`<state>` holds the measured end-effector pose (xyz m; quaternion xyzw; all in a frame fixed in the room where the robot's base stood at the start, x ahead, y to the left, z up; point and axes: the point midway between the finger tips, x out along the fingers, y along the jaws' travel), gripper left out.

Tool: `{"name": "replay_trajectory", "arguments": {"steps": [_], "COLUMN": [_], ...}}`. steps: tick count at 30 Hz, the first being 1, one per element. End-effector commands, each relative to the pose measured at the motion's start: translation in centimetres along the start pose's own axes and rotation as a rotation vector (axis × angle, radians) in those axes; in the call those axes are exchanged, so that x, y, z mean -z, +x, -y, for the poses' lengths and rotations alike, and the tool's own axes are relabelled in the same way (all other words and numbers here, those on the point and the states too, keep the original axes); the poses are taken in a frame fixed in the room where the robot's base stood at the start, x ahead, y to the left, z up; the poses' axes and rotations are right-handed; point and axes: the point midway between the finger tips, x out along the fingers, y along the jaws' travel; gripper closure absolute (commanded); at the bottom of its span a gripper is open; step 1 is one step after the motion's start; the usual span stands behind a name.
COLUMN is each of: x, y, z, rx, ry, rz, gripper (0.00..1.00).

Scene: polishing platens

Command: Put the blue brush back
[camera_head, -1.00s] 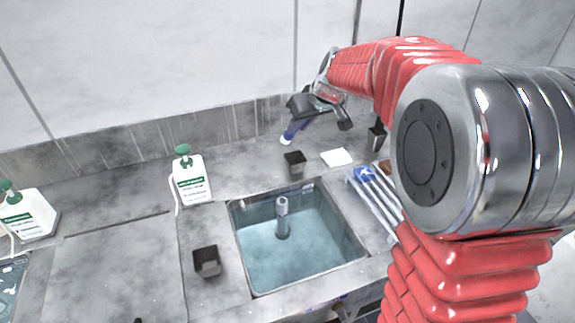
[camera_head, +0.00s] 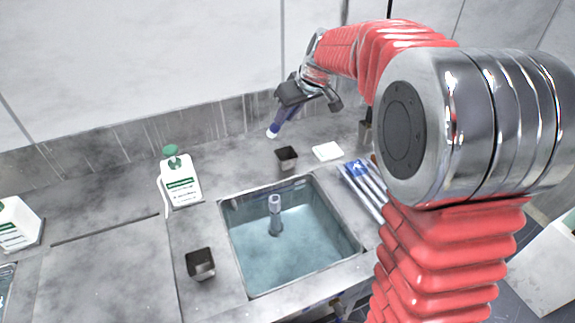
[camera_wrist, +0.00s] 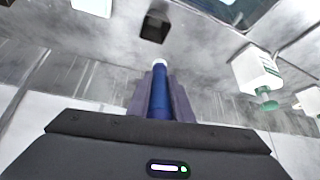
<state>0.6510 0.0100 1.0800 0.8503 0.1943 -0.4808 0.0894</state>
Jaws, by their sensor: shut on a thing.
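The blue brush (camera_head: 279,121) is held in my gripper (camera_head: 284,112), with its white tip pointing down above the back of the counter. In the wrist view the brush (camera_wrist: 160,95) lies between my two jaws, shut on its blue body, and its white end points toward the counter. A small dark square cup (camera_head: 287,157) stands on the counter just in front of and below the brush. A second dark cup (camera_head: 201,263) stands left of the sink, and another (camera_head: 365,133) stands at the back right, partly hidden by my arm. The cups look empty.
A water-filled sink (camera_head: 250,287) with an upright post (camera_head: 275,215) lies in front. A white bottle with a green pump (camera_head: 181,181) stands to its left. A white pad (camera_head: 327,151) and blue-white packets (camera_head: 362,176) lie to the right. The wall is close behind.

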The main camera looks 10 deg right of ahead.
Motion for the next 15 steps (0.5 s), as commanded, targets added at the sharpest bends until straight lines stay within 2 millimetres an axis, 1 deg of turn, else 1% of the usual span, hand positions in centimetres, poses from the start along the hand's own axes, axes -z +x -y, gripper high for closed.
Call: {"name": "replay_trajectory", "arguments": {"steps": [6, 15], "x": [1.1, 2.1], "y": [0.5, 0.8], "z": [0.0, -0.1], "rx": [0.076, 0.164], "ry": [-0.146, -0.365], "rz": [0.084, 0.205], "gripper": [1.00, 1.00]}}
